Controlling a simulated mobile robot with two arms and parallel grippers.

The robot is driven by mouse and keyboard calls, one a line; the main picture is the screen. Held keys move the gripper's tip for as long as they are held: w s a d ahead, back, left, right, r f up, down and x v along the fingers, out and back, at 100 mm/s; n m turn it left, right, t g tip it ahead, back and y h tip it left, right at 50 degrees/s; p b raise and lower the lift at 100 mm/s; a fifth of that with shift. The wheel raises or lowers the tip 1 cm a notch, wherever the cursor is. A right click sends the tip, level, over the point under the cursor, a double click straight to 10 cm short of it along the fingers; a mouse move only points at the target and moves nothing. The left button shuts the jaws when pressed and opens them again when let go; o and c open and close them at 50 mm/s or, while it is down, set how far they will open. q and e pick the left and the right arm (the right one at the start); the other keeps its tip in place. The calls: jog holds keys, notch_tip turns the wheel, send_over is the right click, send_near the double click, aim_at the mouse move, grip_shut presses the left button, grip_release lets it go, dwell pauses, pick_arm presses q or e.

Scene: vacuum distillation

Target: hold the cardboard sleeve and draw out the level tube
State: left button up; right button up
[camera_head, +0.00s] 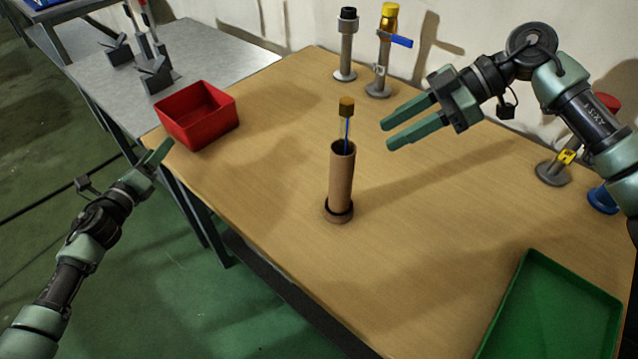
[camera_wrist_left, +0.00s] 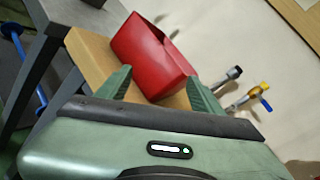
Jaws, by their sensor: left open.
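The brown cardboard sleeve (camera_head: 341,180) stands upright in a dark ring on a round base (camera_head: 338,214) in the middle of the wooden table. The level tube (camera_head: 347,132), with a blue line and a brown cap (camera_head: 347,105), sticks up out of the sleeve's top; its lower part is hidden inside. My left gripper (camera_head: 160,153) is at the table's left edge, well apart from the sleeve; in the left wrist view its fingers (camera_wrist_left: 160,88) are spread and empty. My right gripper (camera_head: 387,134) is open and empty, to the right of the tube, its two fingers pointing left towards it.
A red bin (camera_head: 198,117) stands on the table near my left gripper. A green tray (camera_head: 550,310) lies at the front right. Two metal posts (camera_head: 346,50) (camera_head: 383,55) stand at the back, and more fittings (camera_head: 553,170) stand at the right. The table around the sleeve is clear.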

aim_at(331, 181)
pick_arm(q)
jog(key=d+m+h, duration=0.2)
jog(key=d, duration=0.5)
jog(key=s+d+r+m+g+h, duration=0.1)
jog(key=d+m+h, duration=0.2)
jog(key=d, duration=0.4)
jog(key=d+r+m+g+h, duration=0.1)
jog(key=d+m+h, duration=0.1)
jog(key=d, duration=0.5)
jog(key=shift+s+m+h, duration=0.25)
jog(key=shift+m+h, duration=0.15)
jog(key=shift+m, duration=0.3)
jog(key=s+d+r+m+g+h, duration=0.1)
jog(key=s+d+m+g+h, duration=0.1)
jog(key=d, duration=0.4)
jog(key=s+d+m+g+h, duration=0.1)
jog(key=s+d+m+g, duration=0.1)
jog(key=s+d+m, duration=0.2)
jog(key=s+d+r+m+g+h, duration=0.1)
jog(key=s+d+m+h, duration=0.1)
jog(key=d, duration=0.7)
jog(key=shift+s+d+r+m+g+h, duration=0.2)
jog(key=shift+s+r+m+g+h, duration=0.15)
jog(key=shift+m, duration=0.25)
jog(key=x, duration=0.7)
jog(key=shift+d, duration=0.35)
jog(key=shift+w, duration=0.1)
jog(key=shift+f, duration=0.1)
grip_shut()
